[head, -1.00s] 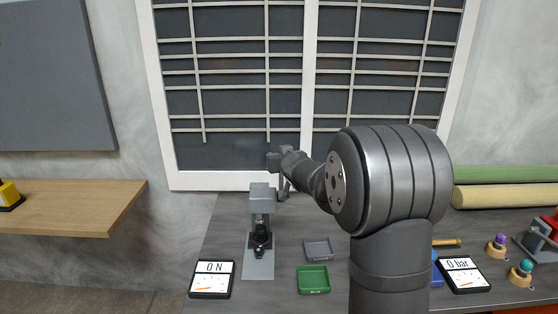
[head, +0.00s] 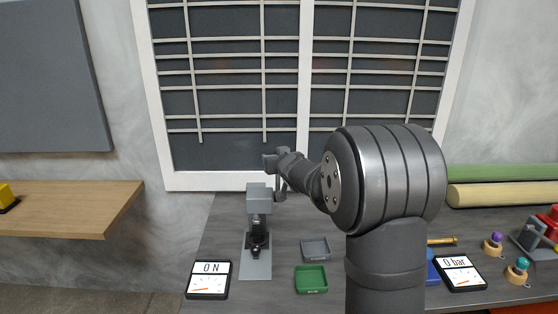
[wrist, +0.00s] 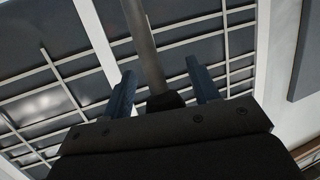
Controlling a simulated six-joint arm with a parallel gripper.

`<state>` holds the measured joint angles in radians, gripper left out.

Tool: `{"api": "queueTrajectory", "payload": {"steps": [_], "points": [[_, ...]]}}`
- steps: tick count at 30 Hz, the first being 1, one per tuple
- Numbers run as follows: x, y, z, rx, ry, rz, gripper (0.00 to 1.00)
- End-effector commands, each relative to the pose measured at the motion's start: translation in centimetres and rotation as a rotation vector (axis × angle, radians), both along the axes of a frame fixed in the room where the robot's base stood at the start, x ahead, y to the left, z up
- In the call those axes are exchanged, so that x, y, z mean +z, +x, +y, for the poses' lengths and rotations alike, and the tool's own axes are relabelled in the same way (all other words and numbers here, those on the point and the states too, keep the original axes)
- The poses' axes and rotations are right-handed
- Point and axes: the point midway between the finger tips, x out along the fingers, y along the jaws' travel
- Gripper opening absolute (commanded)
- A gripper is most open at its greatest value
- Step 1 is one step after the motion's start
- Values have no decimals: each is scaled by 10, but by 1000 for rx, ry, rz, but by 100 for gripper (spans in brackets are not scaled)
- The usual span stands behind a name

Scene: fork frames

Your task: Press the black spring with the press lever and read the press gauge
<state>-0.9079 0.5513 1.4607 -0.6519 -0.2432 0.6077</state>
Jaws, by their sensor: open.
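The grey press (head: 259,196) stands upright on its plate at the left of the bench in the head view. Dark parts (head: 256,243) sit low in it; I cannot clearly tell the black spring from its seat. The press gauge (head: 208,279) lies in front at the left and reads 0 N. My gripper (head: 281,187) is beside the top of the press, small and partly blended with it. In the wrist view its two blue fingers (wrist: 160,72) are open, with a grey rod (wrist: 143,42), apparently the press lever, and its dark end between them. Contact cannot be told.
A grey tray (head: 315,248) and a green tray (head: 311,279) lie right of the press. A second gauge (head: 460,273) reads 0 bar. Coloured knobs (head: 517,270) and a red device (head: 545,230) stand at the far right. A window (head: 235,100) is behind.

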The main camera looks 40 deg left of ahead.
Motion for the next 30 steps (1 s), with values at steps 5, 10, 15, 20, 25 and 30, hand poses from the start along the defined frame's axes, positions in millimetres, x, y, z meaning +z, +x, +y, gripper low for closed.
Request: {"api": "queueTrajectory", "payload": {"steps": [5, 10, 15, 20, 25, 30], "points": [[5, -7, -11, 1, 3, -1, 55], [12, -21, -36, 0, 3, -1, 55], [20, -36, -64, 0, 1, -2, 55], [27, -50, -90, -1, 1, -1, 55], [34, -64, -116, -1, 1, -1, 55], [38, -75, -135, -2, -2, 1, 55]]}}
